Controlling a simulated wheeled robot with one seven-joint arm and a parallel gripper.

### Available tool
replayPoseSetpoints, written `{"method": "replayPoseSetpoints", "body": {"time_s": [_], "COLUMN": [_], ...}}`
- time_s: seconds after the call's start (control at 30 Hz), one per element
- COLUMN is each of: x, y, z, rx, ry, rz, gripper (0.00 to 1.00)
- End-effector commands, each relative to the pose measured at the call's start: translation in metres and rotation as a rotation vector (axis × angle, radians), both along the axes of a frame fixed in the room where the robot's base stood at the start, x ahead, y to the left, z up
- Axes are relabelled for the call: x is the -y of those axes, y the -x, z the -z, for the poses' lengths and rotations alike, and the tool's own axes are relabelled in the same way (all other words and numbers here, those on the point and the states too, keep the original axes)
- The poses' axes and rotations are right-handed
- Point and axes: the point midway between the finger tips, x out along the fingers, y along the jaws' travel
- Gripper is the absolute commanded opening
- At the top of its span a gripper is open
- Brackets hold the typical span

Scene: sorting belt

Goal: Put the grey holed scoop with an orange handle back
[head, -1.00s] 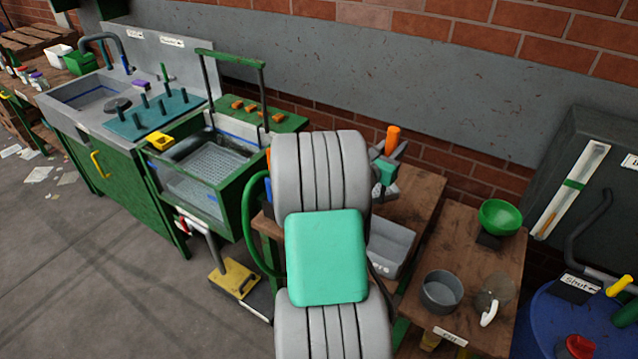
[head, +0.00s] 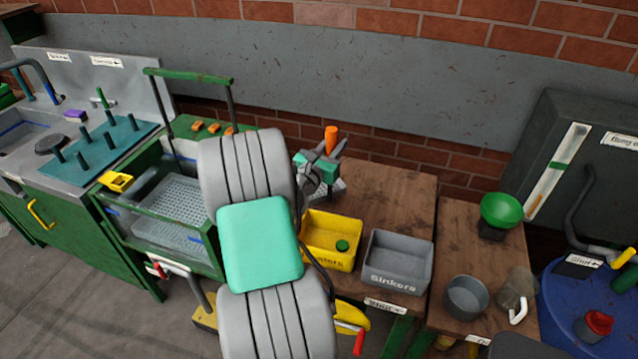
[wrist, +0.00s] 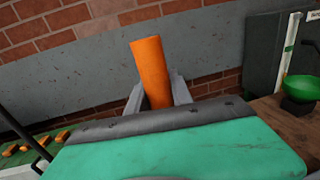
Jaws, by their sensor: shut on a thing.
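The scoop's orange handle (head: 331,138) stands up out of my gripper (head: 322,165) in the head view. The handle also shows large in the wrist view (wrist: 150,72), slightly tilted, between the two grey fingers. My gripper is shut on it. A light grey part, likely the scoop's head, shows just below the gripper in the head view; its holes are not clear. The gripper is over the left back part of the wooden table (head: 395,200), behind a yellow bin (head: 318,262). My arm hides part of the table's left side.
A grey bin (head: 398,282) labelled "Sinkers" stands right of the yellow bin, which holds a green piece. Left is a green-framed tank (head: 165,235) with a tall bar (head: 190,76). Right are a grey pot (head: 466,297), a green bowl (head: 502,210) and a blue drum. The table's back is clear.

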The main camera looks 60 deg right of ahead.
Motion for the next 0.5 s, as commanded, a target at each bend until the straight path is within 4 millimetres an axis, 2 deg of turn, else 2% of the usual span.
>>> {"method": "replayPoseSetpoints", "body": {"time_s": [0.03,0.33,0.4,0.5], "x": [0.000,0.000,0.000,0.000], "y": [0.000,-0.001,-0.001,-0.002], "z": [0.014,0.059,0.068,0.068], "rx": [-0.003,-0.001,0.000,0.003], "ry": [-0.001,0.000,0.001,0.004], "rz": [0.000,-0.003,-0.003,-0.003], "gripper": [0.00,0.00,0.00,0.00]}}
